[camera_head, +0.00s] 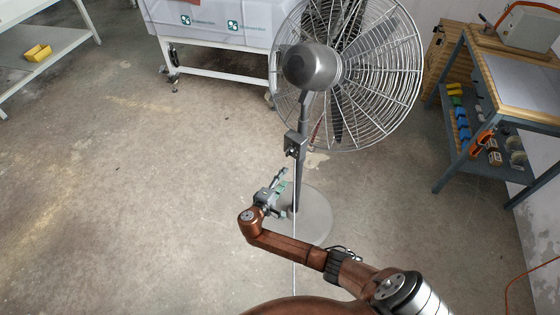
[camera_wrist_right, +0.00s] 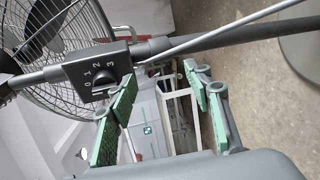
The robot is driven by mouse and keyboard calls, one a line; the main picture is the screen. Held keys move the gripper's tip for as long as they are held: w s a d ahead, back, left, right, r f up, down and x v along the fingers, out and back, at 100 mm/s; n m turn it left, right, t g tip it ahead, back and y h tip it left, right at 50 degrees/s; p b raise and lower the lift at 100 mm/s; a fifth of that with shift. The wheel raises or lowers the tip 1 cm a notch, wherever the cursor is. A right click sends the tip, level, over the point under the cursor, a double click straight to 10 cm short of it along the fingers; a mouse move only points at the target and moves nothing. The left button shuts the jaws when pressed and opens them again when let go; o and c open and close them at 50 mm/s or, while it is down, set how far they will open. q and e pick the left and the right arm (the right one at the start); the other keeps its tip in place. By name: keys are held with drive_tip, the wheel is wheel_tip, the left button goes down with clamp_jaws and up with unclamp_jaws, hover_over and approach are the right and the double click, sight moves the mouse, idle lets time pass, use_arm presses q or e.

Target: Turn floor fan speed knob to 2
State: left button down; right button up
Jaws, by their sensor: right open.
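The floor fan (camera_head: 345,70) stands upright on a round grey base (camera_head: 315,215). Its speed control box (camera_head: 293,143) sits on the pole below the motor. In the right wrist view the control box (camera_wrist_right: 92,70) shows the marks 0, 1, 2 and 3, with a dark knob (camera_wrist_right: 98,93) at its lower edge. One finger partly covers the knob's area, and I cannot tell its setting. My right gripper (camera_head: 281,181) is open and empty, beside the pole and lower than the box in the head view. In the wrist view its green-padded fingers (camera_wrist_right: 160,80) are spread. My left gripper is not in view.
A workbench (camera_head: 490,90) with coloured bins stands at right. A white wheeled cart (camera_head: 225,55) stands behind, and a white table (camera_head: 45,45) at upper left. The floor at left is clear.

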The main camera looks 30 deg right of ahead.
sight(287, 155)
wheel_tip(287, 155, up, 7)
drive_tip(key=w+a+m+h+b, duration=0.2)
drive_tip(key=x, duration=0.5)
drive_tip(key=r+b+x, duration=0.1)
drive_tip(key=x, duration=0.1)
drive_tip(key=shift+d, duration=0.25)
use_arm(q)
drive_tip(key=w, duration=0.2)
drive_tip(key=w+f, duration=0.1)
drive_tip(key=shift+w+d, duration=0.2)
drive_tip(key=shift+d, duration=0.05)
use_arm(e)
drive_tip(key=shift+f, duration=0.1)
drive_tip(key=c, duration=1.1)
